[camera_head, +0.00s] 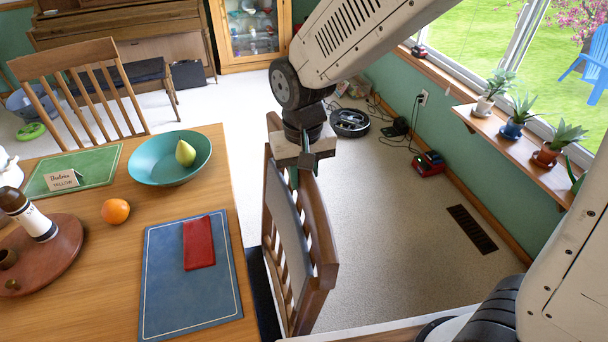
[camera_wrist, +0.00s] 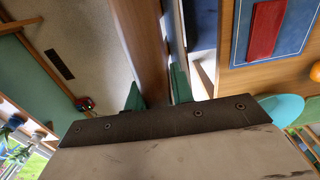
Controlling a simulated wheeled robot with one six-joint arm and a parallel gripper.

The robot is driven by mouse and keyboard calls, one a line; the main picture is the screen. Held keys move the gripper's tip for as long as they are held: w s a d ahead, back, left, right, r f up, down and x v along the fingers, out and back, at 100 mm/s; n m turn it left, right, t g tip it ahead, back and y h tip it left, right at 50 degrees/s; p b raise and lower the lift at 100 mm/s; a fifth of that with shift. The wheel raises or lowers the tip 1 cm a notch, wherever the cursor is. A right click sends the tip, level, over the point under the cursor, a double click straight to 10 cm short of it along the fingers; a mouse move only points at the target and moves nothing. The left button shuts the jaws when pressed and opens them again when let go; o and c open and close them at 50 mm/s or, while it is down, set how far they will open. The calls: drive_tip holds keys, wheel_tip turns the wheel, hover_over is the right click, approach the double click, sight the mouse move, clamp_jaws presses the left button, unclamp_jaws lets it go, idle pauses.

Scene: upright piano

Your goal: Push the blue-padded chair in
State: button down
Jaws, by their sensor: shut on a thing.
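The blue-padded chair (camera_head: 318,232) stands beside the table's right edge in the head view. Its wooden back has slats and a grey-blue pad, and a strip of dark seat shows beside the table. My gripper (camera_head: 307,165) is at the top of the chair back, shut on its wooden frame. In the wrist view, the brown wooden chair back (camera_wrist: 143,45) runs up between the green fingertips of my gripper (camera_wrist: 158,90). Most of the seat and the legs are hidden. The wooden table (camera_head: 110,265) is to the left of the chair.
On the table are a teal bowl (camera_head: 150,172) with a pear, an orange (camera_head: 115,211) and a blue placemat (camera_head: 165,300) with a red napkin. Another wooden chair (camera_head: 80,95) stands behind. A robot vacuum (camera_head: 350,122) and red device (camera_head: 428,165) lie along the wall. Floor right of the chair is clear.

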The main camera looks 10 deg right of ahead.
drive_tip(key=shift+a+r, duration=0.1)
drive_tip(key=shift+a, duration=0.1)
drive_tip(key=c, duration=1.6)
unclamp_jaws()
drive_tip(key=o, duration=0.4)
drive_tip(key=shift+a, duration=0.25)
drive_tip(key=shift+d, duration=0.15)
wheel_tip(320, 180, up, 8)
drive_tip(key=shift+f, duration=0.15)
